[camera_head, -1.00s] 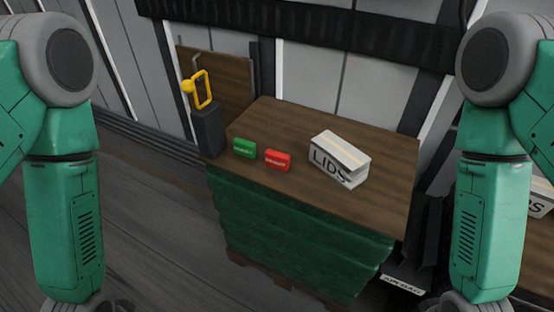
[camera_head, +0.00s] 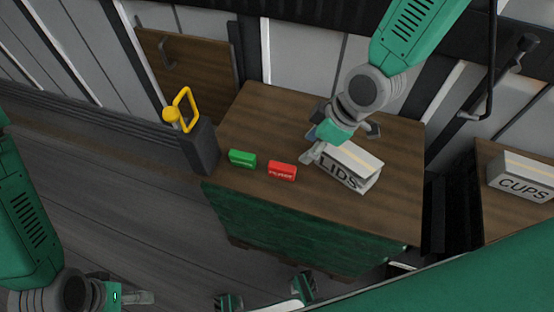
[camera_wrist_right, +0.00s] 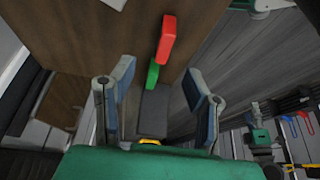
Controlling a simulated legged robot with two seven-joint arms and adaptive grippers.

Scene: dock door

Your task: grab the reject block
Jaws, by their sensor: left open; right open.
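A red block (camera_head: 282,171) with white lettering lies on the wooden table top (camera_head: 262,110); its label is too small to read surely. A green block (camera_head: 242,158), also lettered, lies just left of it. My right gripper (camera_head: 338,146) is open and empty, above the table at the back left of the LIDS box, to the right of and apart from the red block. In the right wrist view, the red block (camera_wrist_right: 166,38) shows beyond the open fingers (camera_wrist_right: 160,76), with the green block (camera_wrist_right: 153,74) between them in the picture. My left gripper (camera_head: 130,297) is open at the lower left, away from the table.
A white LIDS box (camera_head: 348,168) stands on the table close to my right gripper. A dark post (camera_head: 203,150) with a yellow handle (camera_head: 186,108) stands at the table's left edge. A CUPS box (camera_head: 522,178) sits on another surface at right.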

